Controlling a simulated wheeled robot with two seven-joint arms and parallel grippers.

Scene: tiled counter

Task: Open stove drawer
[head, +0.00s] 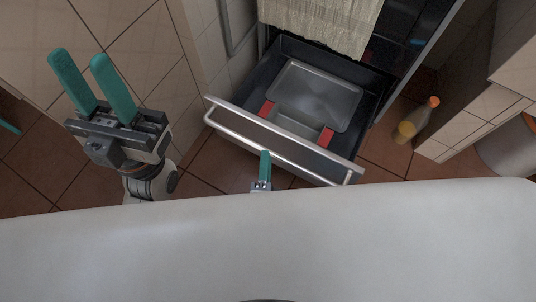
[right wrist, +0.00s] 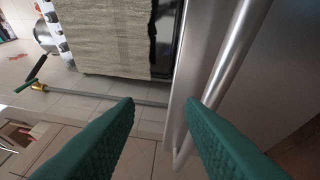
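The stove drawer (head: 345,163) is pulled out from the stove, its inside visible in the head view. Its silver bar handle (head: 230,132) runs along the front panel; in the right wrist view the handle (right wrist: 232,60) crosses at the right. My right gripper (head: 265,157) is at the handle's middle in the head view, mostly hidden by my white body. In the right wrist view its two green fingers (right wrist: 160,101) are apart, with the handle passing behind the right finger; contact cannot be told. My left gripper (head: 82,70) is open and empty, left of the drawer.
A metal tray (head: 318,94) with red-handled ends lies in the drawer. A towel (head: 322,22) hangs on the stove above. An orange-capped bottle (head: 424,116) and a yellow item (head: 405,131) stand right of the drawer. Tiled cabinet walls flank both sides.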

